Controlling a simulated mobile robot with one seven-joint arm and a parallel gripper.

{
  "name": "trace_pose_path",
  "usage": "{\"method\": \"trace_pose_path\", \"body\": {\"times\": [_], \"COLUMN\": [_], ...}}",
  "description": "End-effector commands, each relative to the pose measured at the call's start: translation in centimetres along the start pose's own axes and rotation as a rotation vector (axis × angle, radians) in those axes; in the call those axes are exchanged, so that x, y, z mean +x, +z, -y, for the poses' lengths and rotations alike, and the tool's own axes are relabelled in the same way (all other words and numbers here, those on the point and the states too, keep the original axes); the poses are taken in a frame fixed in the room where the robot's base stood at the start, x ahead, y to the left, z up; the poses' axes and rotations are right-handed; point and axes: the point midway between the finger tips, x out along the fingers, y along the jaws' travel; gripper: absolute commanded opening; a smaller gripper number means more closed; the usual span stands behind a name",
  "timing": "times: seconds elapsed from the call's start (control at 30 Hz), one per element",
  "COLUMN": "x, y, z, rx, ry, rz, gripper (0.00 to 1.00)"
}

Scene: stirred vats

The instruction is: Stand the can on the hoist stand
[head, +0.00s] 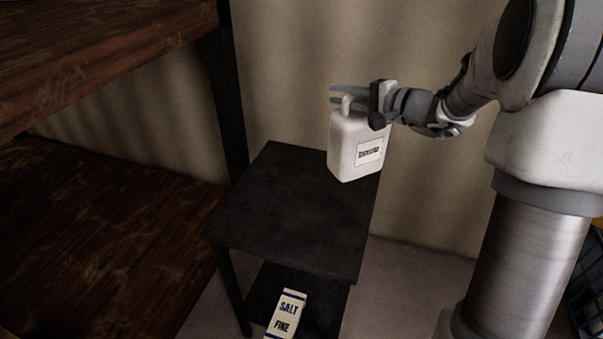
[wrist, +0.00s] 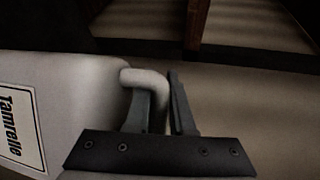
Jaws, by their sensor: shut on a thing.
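The can is a white plastic jug (head: 350,150) with a moulded handle and a printed label. It is upright at the back right of a small dark stand (head: 290,210). I cannot tell whether its base touches the top. My gripper (head: 347,96) comes from the right and is shut on the can's handle near the top. In the wrist view the jug (wrist: 70,85) lies to the left, its label partly cut off, and my gripper's fingers (wrist: 163,105) are at its handle.
A white box of salt (head: 287,312) is on the stand's lower shelf. A large wooden shelf unit (head: 110,230) stands to the left. A wall is close behind the stand. A dark wire basket (head: 588,285) is at the far right. The front of the stand's top is clear.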

Motion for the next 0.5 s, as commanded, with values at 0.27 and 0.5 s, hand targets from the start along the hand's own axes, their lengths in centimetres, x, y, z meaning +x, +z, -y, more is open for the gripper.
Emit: {"method": "trace_pose_path", "body": {"times": [0.27, 0.5], "x": [4.8, 8.0], "y": [4.5, 7.3], "z": [-3.5, -5.5], "rx": [0.003, 0.001], "ry": [0.002, 0.001], "rz": [0.007, 0.004], "gripper": [0.00, 0.00]}}
